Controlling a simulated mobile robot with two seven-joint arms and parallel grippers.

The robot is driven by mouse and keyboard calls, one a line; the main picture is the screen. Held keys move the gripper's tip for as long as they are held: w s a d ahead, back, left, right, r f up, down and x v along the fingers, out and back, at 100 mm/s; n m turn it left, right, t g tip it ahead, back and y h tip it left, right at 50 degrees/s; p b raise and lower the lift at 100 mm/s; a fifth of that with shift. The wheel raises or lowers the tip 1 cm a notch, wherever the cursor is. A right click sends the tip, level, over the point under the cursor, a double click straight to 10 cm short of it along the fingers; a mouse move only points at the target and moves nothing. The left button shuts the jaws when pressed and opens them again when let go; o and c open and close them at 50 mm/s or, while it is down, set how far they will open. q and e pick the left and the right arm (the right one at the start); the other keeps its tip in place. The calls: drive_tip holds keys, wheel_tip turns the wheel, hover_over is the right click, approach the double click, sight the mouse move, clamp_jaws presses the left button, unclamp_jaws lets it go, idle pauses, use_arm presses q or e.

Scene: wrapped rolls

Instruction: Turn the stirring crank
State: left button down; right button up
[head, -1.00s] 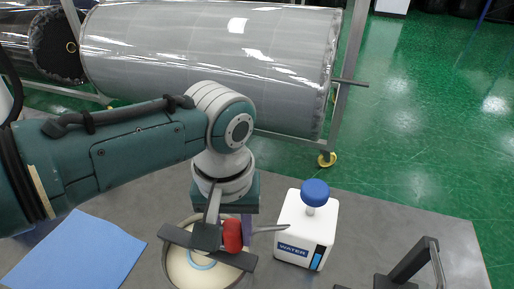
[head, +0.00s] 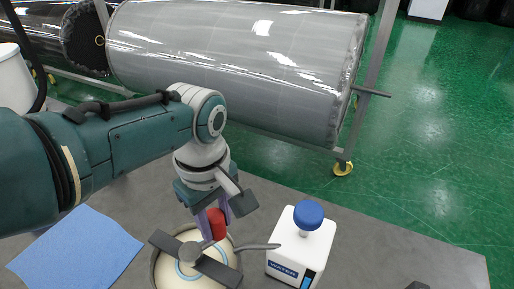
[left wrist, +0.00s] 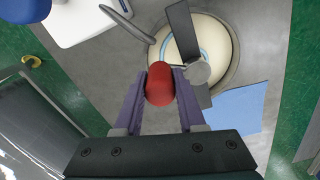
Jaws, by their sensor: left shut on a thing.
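A round pot with cream contents (head: 172,273) stands on the grey table, with a dark bar (head: 215,270) and a grey hub (head: 189,251) across its top. The red crank knob (head: 217,224) stands just beyond and right of the hub. My left gripper (head: 212,222) comes down from above, its purple fingers shut on the knob. In the left wrist view the red knob (left wrist: 160,84) sits between both fingers, beside the hub (left wrist: 195,72). The knob hides most of the crank arm. My right gripper cannot be made out.
A white water container (head: 299,243) with a blue cap stands close to the right of the pot. A blue cloth (head: 75,248) lies flat at left. Large wrapped rolls (head: 235,65) on a metal frame stand behind the table.

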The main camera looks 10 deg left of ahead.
use_arm(q)
drive_tip(key=shift+w+a+n, duration=0.2)
drive_tip(key=shift+n, duration=0.3)
drive_tip(key=shift+w+a+n, duration=0.25)
drive_tip(key=shift+a+n, duration=0.1)
drive_tip(key=shift+n, duration=0.55)
drive_tip(key=shift+s+a+r+n+p, duration=0.15)
drive_tip(key=shift+a+n, duration=0.85)
drive_tip(key=shift+n, duration=1.15)
drive_tip(key=shift+a+f+n+p, duration=0.15)
drive_tip(key=shift+a+n, duration=0.8)
drive_tip(key=shift+n, duration=1.15)
drive_tip(key=shift+s+a+r+n+p, duration=0.15)
drive_tip(key=shift+a+n, duration=0.85)
drive_tip(key=shift+n, duration=1.15)
drive_tip(key=c, duration=0.5)
unclamp_jaws()
